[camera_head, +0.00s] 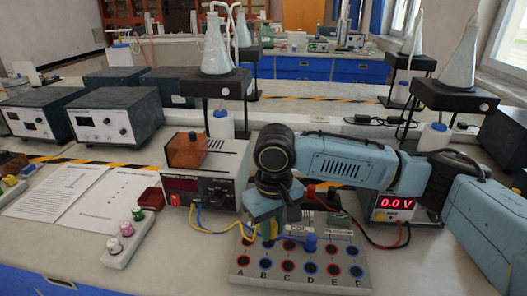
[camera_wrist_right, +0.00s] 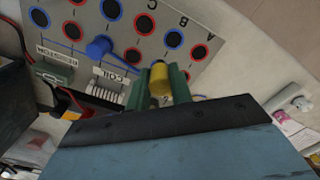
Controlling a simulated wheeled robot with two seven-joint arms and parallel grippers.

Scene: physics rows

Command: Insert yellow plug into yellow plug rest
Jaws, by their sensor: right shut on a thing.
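My right gripper (camera_head: 266,226) hangs over the back left part of the socket board (camera_head: 300,283). In the right wrist view its green fingers (camera_wrist_right: 158,90) are shut on a yellow plug (camera_wrist_right: 158,76). The plug's end points toward the board (camera_wrist_right: 185,45), near its red and blue ringed holes. I cannot tell whether the plug is in a hole or just above it. In the head view the gripper mostly hides the plug. I cannot clearly make out a yellow plug rest. My left gripper is not in view.
A white strip (camera_head: 116,255) with green, pink and white knobs lies left of the board. A power supply (camera_head: 205,188) with yellow and blue cables stands behind it. A meter reading 0.0 V (camera_head: 396,204) is at the right. Printed sheets (camera_head: 60,190) lie at the left.

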